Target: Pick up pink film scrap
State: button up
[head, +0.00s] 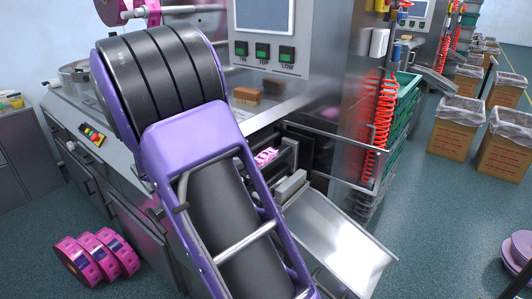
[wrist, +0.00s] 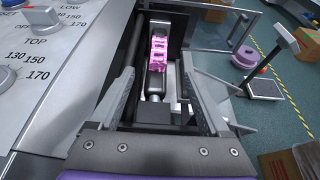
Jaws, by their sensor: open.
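The pink film scrap (wrist: 158,52) lies crumpled and patterned on the dark and grey parts of the machine's outfeed, in the upper middle of the wrist view. It also shows in the head view (head: 265,157), just right of my purple arm and partly hidden by it. My gripper (wrist: 159,78) is open and empty, with a grey finger to each side in the wrist view. The scrap shows beyond the fingertips, between their lines, and apart from them. In the head view my arm covers most of the gripper.
The control panel (head: 262,38) stands behind. Pink film rolls (head: 97,257) lie on the floor at left. Lined cartons (head: 455,125) stand at right, with open floor before them.

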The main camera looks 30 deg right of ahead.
aim_at(263, 154)
jog(key=x, duration=1.2)
jog(key=shift+d+f+p, duration=0.2)
jog(key=shift+d+p, duration=0.05)
jog(key=shift+p, duration=0.1)
jog(key=x, duration=0.4)
jog(key=shift+w+d+f, duration=0.1)
jog(key=shift+w+f, duration=0.15)
grip_shut()
